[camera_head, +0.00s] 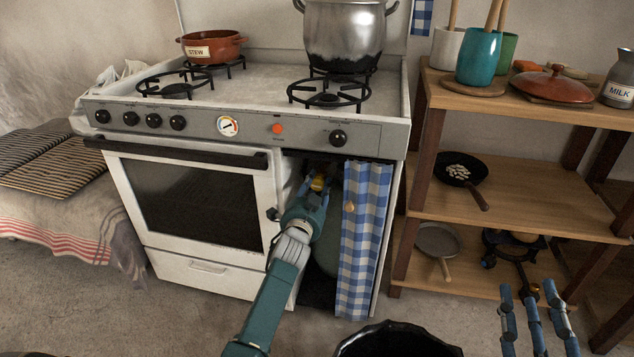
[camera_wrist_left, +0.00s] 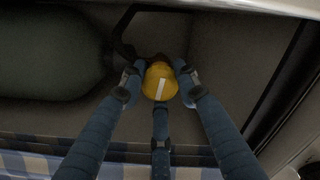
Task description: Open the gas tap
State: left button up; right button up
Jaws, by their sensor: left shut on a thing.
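The gas tap (camera_wrist_left: 160,81) is a round yellow knob with a white bar on its face. It sits beside the dark green gas bottle (camera_wrist_left: 48,48) in the left wrist view. My left gripper (camera_head: 317,186) reaches into the open compartment at the right of the stove, and its fingers are closed around the knob. In the head view a bit of yellow shows between the fingers, and the bottle (camera_head: 326,245) is partly hidden by my arm and the curtain. My right gripper (camera_head: 529,294) is at the lower right, fingers spread, empty.
A blue-and-white checked curtain (camera_head: 363,238) hangs right of my left gripper. The oven door (camera_head: 190,195) is closed at its left. A wooden shelf (camera_head: 520,190) with pans stands to the right. A black bin (camera_head: 397,343) is at the bottom.

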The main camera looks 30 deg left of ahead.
pick_arm(q)
jog(key=shift+d+f+n+p, duration=0.1)
jog(key=shift+n+p, duration=0.2)
jog(key=shift+n, duration=0.8)
pick_arm(e)
jog(key=shift+d+f+g+h, duration=0.2)
jog(key=shift+f+g, duration=0.4)
jog(key=shift+f, duration=0.7)
jog(key=shift+d+f+g+h, duration=0.15)
jog(key=shift+f+g, duration=0.45)
jog(key=shift+f, duration=0.65)
pick_arm(q)
jog(key=o, duration=1.2)
jog(key=shift+c, duration=0.2)
jog(key=v, duration=1.2)
